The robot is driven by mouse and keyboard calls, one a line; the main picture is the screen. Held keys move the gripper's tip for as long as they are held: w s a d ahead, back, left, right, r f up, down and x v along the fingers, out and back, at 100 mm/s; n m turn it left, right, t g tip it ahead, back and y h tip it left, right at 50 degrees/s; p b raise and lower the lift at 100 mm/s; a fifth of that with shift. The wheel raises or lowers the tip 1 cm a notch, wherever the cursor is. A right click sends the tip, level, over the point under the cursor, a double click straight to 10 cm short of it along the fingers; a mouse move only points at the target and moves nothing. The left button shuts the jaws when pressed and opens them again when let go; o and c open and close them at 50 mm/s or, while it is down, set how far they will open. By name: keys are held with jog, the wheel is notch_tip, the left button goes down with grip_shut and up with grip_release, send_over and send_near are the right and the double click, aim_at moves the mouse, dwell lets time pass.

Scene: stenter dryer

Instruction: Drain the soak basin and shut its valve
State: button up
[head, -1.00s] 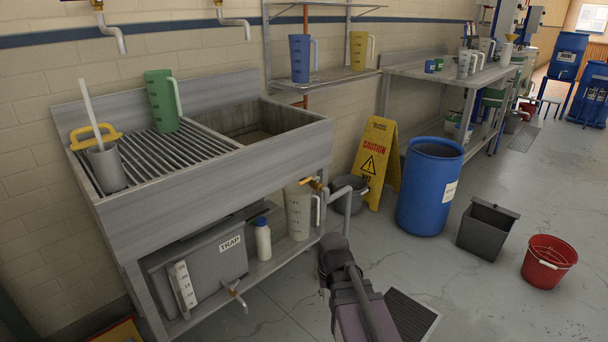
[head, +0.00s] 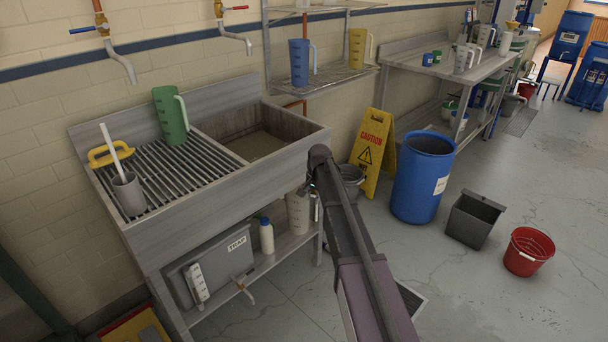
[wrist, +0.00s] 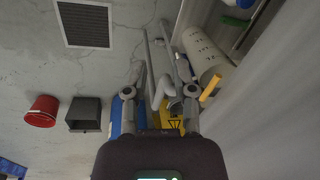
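The soak basin (head: 262,138) is the deep right part of the metal sink unit. Its bottom looks brownish; I cannot tell water from bare floor. The lever lies just outside the right finger. I cannot tell whether anything touches. In the head view my arm hides the valve and most of the gripper.
A grey jug (head: 298,212) and white bottle (head: 266,236) stand on the lower shelf beside the trap box (head: 212,272). A yellow caution sign (head: 372,152), blue barrel (head: 422,178), grey bin (head: 473,220) and red bucket (head: 528,251) stand right. A floor grate (wrist: 84,23) lies nearby.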

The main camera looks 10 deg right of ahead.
jog(key=w+r+m+p, duration=0.3)
jog(key=w+r+p, duration=0.3)
jog(key=w, duration=0.6)
notch_tip(320, 180, up, 2)
jog(key=shift+d+r+t+p, duration=0.2)
jog(key=shift+d+t+p, duration=0.1)
jog(key=shift+d+p, duration=0.05)
jog(key=shift+f, duration=0.15)
jog(key=f+b, duration=0.4)
jog(key=w+a+f+b, duration=0.1)
jog(key=f+b, duration=0.3)
jog(key=b, duration=0.1)
jog(key=w+f+b, duration=0.1)
jog(key=f+b, duration=0.3)
jog(key=f, duration=0.1)
jog(key=shift+a+f, duration=0.1)
jog(key=shift+a, duration=0.2)
jog(key=shift+b, duration=0.3)
